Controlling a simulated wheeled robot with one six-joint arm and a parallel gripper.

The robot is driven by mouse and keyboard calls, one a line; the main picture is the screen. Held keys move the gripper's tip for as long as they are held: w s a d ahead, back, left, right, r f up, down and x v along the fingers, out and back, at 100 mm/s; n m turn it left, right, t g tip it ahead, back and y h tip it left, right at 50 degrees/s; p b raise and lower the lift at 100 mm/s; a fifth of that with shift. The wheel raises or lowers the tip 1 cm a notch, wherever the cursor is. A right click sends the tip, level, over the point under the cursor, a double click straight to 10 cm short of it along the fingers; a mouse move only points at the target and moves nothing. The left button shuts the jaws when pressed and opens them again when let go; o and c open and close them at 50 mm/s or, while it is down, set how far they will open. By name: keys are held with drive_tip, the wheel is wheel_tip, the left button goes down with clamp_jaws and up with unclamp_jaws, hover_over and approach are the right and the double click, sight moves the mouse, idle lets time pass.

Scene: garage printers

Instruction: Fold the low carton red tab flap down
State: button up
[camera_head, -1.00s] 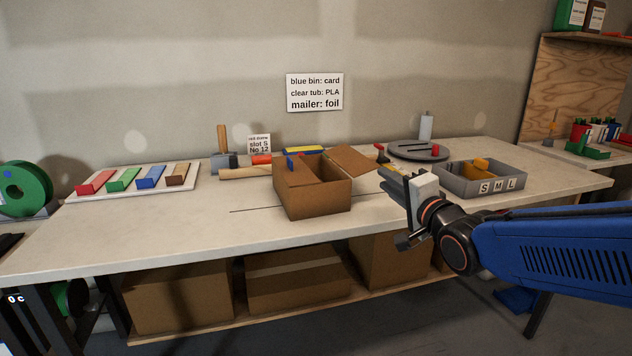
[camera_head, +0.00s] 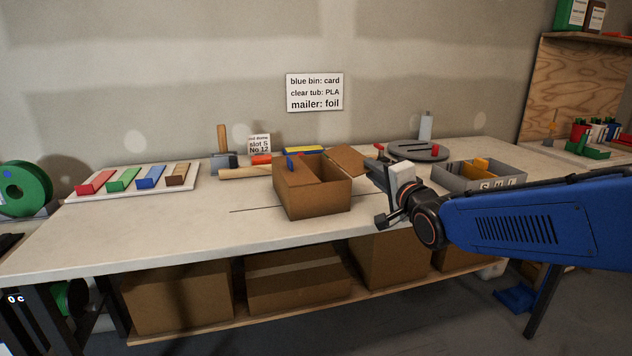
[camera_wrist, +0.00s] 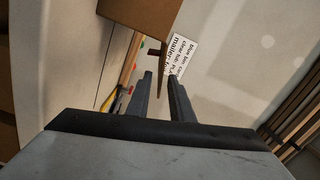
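The low carton (camera_head: 312,198) stands on the bench, partly open at the top. My gripper (camera_head: 370,170) is at the flap's right end. In the wrist view my gripper (camera_wrist: 162,82) is open, with the thin brown flap (camera_wrist: 162,66) edge-on between the fingertips. The carton (camera_wrist: 142,14) is above it there. Contact is unclear.
A grey tray (camera_head: 452,182) with a yellow piece is right of the carton, partly behind my arm. A round grey plate (camera_head: 412,149) and a wooden-handled tool (camera_head: 222,140) stand behind. A board with coloured blocks (camera_head: 130,190) is left. The bench front is clear.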

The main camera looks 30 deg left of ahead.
clamp_jaws()
drive_tip(key=shift+s+a+r+n, duration=0.2)
drive_tip(key=shift+r+n, duration=0.3)
drive_tip(key=shift+n, duration=0.65)
drive_tip(key=shift+s+a+r+n, duration=0.15)
drive_tip(key=shift+r+n, duration=0.3)
drive_tip(key=shift+n, duration=0.7)
drive_tip(key=shift+s+a+r+n, duration=0.15)
drive_tip(key=shift+s+r+n, duration=0.1)
drive_tip(key=shift+n, duration=0.5)
drive_tip(key=shift+s+a+r+n, duration=0.15)
drive_tip(key=shift+s+r+n, duration=0.05)
drive_tip(key=shift+n, duration=0.5)
drive_tip(key=shift+s+a+r+n, duration=0.15)
drive_tip(key=shift+s+r+n, duration=0.1)
drive_tip(key=shift+n, duration=0.5)
